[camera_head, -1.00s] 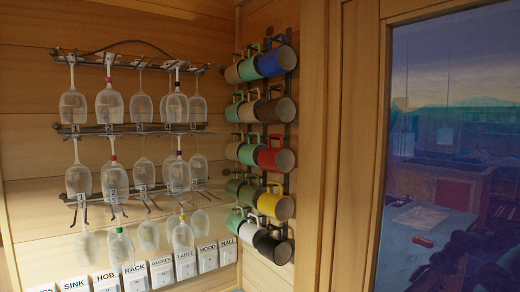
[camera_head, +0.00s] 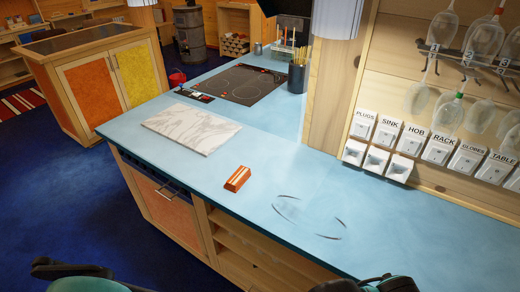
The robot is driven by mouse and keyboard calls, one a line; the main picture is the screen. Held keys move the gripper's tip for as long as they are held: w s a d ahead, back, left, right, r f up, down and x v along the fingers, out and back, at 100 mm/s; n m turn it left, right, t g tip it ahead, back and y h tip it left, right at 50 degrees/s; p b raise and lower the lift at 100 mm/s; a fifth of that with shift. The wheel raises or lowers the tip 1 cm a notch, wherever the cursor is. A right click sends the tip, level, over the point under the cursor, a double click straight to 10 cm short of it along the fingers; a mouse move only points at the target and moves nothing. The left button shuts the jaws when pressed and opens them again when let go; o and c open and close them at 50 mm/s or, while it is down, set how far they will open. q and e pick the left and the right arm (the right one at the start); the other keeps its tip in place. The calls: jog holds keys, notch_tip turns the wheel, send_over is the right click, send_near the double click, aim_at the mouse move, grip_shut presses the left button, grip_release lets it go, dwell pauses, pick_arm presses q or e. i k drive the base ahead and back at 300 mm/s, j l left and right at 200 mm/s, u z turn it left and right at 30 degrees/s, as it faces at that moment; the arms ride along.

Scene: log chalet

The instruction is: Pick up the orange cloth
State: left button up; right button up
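A small block-like orange item with a pale stripe, which looks like the folded orange cloth (camera_head: 237,178), lies on the blue countertop (camera_head: 190,192) near its front edge. It is right of and in front of a white marbled board, apart from it. Nothing covers it. Parts of my arms, dark and teal, show at the bottom left and bottom right edges. Neither of my grippers can be made out in the view.
The marble board (camera_head: 191,129) lies left of the cloth. A clear glass-like oval outline (camera_head: 310,216) is to its right. A hob (camera_head: 240,86) and a utensil holder (camera_head: 297,77) stand behind. Labelled wall switches (camera_head: 388,130) and hanging glasses (camera_head: 450,111) line the right wall.

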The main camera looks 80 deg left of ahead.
aim_at(242, 174)
jog(key=u, duration=3)
